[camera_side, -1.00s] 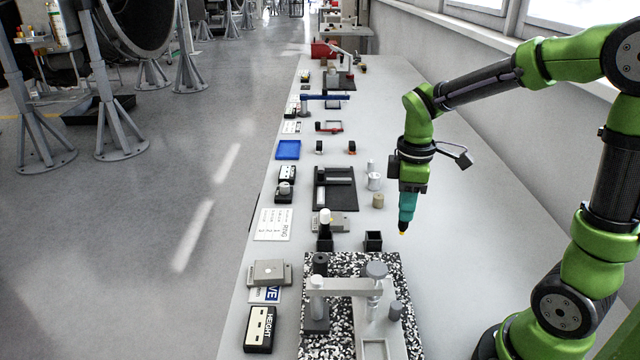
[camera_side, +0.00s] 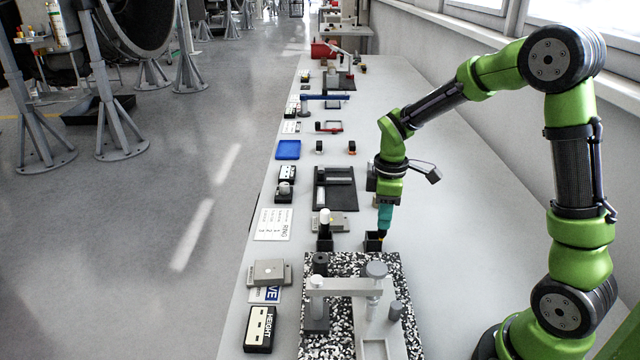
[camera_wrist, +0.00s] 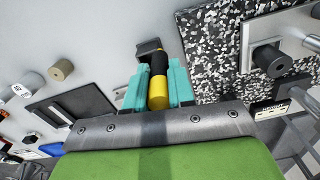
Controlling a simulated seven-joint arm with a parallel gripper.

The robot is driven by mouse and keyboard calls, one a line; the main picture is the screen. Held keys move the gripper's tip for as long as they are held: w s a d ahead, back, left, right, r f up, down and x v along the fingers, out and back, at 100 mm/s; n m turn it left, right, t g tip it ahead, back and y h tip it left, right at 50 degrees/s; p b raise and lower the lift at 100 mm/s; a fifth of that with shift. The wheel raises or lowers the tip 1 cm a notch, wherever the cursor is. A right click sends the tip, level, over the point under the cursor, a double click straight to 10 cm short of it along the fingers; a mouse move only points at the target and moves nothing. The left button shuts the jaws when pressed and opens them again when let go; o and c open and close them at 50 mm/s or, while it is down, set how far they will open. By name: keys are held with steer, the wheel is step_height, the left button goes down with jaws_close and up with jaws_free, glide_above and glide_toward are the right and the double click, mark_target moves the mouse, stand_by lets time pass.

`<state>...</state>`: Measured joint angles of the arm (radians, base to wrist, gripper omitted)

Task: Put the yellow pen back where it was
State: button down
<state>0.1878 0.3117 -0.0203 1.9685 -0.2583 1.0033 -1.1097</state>
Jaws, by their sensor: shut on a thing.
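My gripper (camera_side: 385,222) points down with its teal fingers shut on the yellow pen. In the wrist view the pen (camera_wrist: 159,92) shows a yellow end and a black middle between the fingertips (camera_wrist: 155,85). In the side view the fingers hide most of the pen; its dark lower end is at the right part of a small black square holder (camera_side: 372,242). This holder also shows just beyond the pen in the wrist view (camera_wrist: 145,47). I cannot tell whether the pen's end is inside the holder, touching its rim or above it.
A speckled black-and-white plate (camera_side: 404,290) with a grey measuring stand lies in front. A black tray (camera_side: 347,196) and small cylinders are behind. The table right of my gripper is clear.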

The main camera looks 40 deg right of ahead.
steer(key=f, duration=0.1)
steer(key=w+f, duration=0.2)
steer(key=shift+w+d, duration=0.25)
steer(key=shift+f, duration=0.4)
steer(key=shift+f, duration=0.2)
steer(key=c, duration=1)
jaws_free()
steer(key=shift+o, duration=0.2)
